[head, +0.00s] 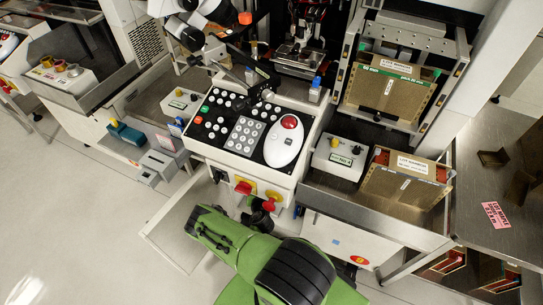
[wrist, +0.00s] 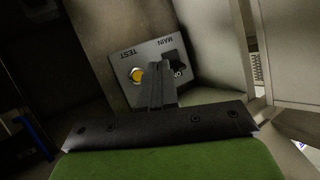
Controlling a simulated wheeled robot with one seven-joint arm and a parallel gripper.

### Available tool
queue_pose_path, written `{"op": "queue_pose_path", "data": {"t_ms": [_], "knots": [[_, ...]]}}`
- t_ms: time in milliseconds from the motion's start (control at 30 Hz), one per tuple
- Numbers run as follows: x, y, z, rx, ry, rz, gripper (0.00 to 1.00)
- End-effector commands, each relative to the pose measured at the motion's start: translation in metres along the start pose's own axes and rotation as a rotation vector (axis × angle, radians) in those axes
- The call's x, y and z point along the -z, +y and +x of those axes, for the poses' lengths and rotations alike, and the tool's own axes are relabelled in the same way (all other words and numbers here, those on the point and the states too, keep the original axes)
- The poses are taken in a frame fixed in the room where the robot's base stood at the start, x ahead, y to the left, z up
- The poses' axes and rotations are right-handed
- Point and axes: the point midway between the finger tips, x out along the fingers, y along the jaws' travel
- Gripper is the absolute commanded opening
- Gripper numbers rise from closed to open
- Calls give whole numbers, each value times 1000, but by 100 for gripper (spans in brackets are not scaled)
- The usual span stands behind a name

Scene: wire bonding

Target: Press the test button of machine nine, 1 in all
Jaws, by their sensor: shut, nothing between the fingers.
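In the wrist view a grey panel (wrist: 152,58) carries the upside-down words TEST and MAIN. A round yellow button (wrist: 137,75) sits by the word TEST, and a black switch (wrist: 178,70) by the word MAIN. My gripper (wrist: 160,68) is shut and empty. Its fingers appear between the button and the switch, partly covering the panel; I cannot tell whether they touch it. In the head view my green arm reaches to the front of a white machine (head: 285,182). The TEST button and my fingertips cannot be made out there.
The machine's top has a keypad (head: 243,134) and a white trackball unit (head: 287,140). A red knob on yellow (head: 270,201) is on its front. An open door panel (head: 182,228) stands to the left. Trays with boxes (head: 405,178) stand to the right. Floor is free at lower left.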

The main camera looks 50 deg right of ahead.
Motion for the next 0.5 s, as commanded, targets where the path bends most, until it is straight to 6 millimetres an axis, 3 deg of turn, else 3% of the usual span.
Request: {"op": "queue_pose_path", "data": {"t_ms": [233,500], "knots": [[4,4,8,0,3,-1,0],[18,22,42,0,4,-2,0]]}}
